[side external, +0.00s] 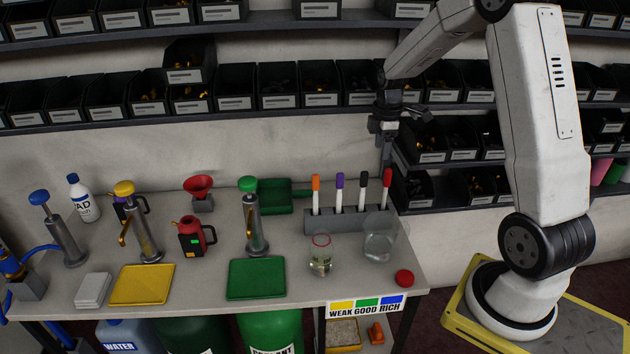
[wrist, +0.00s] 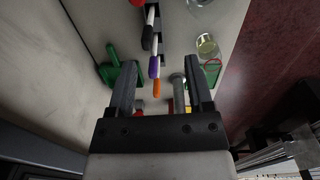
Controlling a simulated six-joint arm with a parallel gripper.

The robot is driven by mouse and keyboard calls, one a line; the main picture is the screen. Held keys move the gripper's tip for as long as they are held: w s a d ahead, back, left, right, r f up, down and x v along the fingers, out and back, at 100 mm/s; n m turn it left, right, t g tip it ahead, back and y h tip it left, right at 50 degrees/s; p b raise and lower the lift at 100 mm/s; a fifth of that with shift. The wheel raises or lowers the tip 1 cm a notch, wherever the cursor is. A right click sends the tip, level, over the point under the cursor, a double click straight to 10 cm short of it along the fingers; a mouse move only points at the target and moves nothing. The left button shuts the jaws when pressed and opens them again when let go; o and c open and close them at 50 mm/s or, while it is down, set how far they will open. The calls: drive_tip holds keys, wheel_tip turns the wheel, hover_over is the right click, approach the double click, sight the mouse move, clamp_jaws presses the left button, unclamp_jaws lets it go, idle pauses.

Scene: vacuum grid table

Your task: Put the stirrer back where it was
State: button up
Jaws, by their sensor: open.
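Several white sticks with coloured tops stand upright in a grey rack (side external: 346,222) at the back right of the table: orange (side external: 316,184), purple (side external: 339,181), black (side external: 362,180) and red (side external: 386,178). I cannot tell which one is the stirrer, or whether any is. My gripper (side external: 388,128) is open and empty, above and behind the rack's right end. In the wrist view the open fingers (wrist: 158,78) frame the orange top (wrist: 157,88) and purple top (wrist: 153,67), which are well beyond them. A small glass jar with a red rim (side external: 320,255) stands in front of the rack.
A larger clear glass vessel (side external: 380,241) stands right of the jar, and a red lid (side external: 404,278) lies near the right edge. Pump dispensers, green (side external: 256,278) and yellow (side external: 142,284) mats and a red jug (side external: 193,238) fill the left. Shelves of bins line the wall.

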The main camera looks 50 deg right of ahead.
drive_tip(key=s+a+f+m+t, duration=0.1)
drive_tip(key=s+a+m, duration=0.3)
drive_tip(key=a, duration=0.8)
drive_tip(key=s+a+m+t, duration=0.1)
drive_tip(key=s+a+m, duration=0.4)
drive_tip(key=a, duration=0.8)
drive_tip(key=shift+s+f, duration=0.15)
drive_tip(key=shift+f, duration=0.25)
